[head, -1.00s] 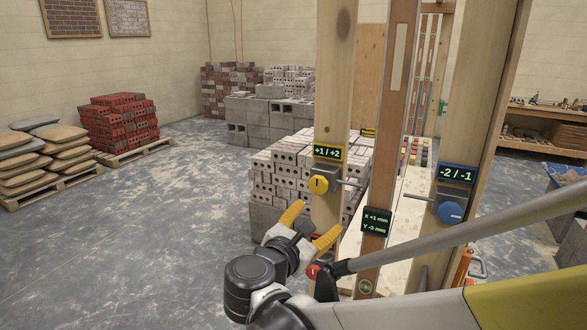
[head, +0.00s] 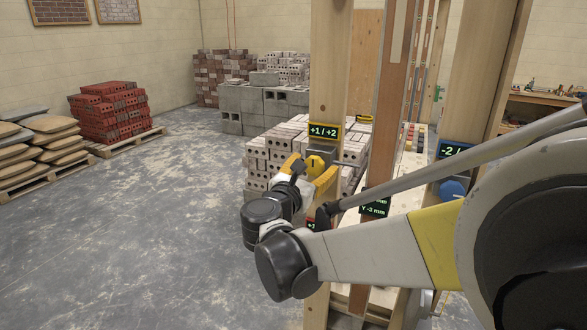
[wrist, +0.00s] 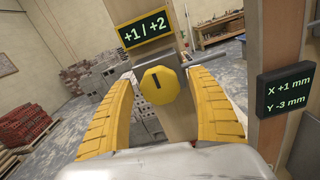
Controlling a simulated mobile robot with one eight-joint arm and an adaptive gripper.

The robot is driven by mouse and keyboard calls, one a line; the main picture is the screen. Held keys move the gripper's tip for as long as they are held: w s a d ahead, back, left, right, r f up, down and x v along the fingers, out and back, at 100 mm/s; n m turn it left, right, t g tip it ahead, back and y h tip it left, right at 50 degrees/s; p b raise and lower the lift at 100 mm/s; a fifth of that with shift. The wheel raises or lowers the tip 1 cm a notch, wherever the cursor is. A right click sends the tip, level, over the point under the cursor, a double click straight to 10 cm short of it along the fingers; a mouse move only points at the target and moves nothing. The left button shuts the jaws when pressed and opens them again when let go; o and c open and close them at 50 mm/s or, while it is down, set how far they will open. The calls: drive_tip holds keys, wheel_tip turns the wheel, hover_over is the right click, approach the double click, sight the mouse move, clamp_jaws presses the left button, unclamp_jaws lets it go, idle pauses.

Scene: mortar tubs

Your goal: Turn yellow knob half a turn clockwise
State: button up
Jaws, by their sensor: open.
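The yellow knob (head: 316,163) sits on a grey mount on a wooden post, below a display reading "+1 / +2" (head: 325,131). In the wrist view the knob (wrist: 159,85) is faceted and has a dark mark on its face. My gripper (head: 306,173) has yellow fingers and is open. In the wrist view its fingers (wrist: 160,96) stand on the left and right of the knob. Gaps show between knob and fingers in that view; I cannot tell how far the tips reach in depth.
A blue knob (head: 453,190) sits on another post to the right, partly behind my arm. Bricks (head: 268,152) are stacked behind the post.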

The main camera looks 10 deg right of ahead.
drive_tip(key=c, duration=1.2)
drive_tip(key=shift+m, duration=0.4)
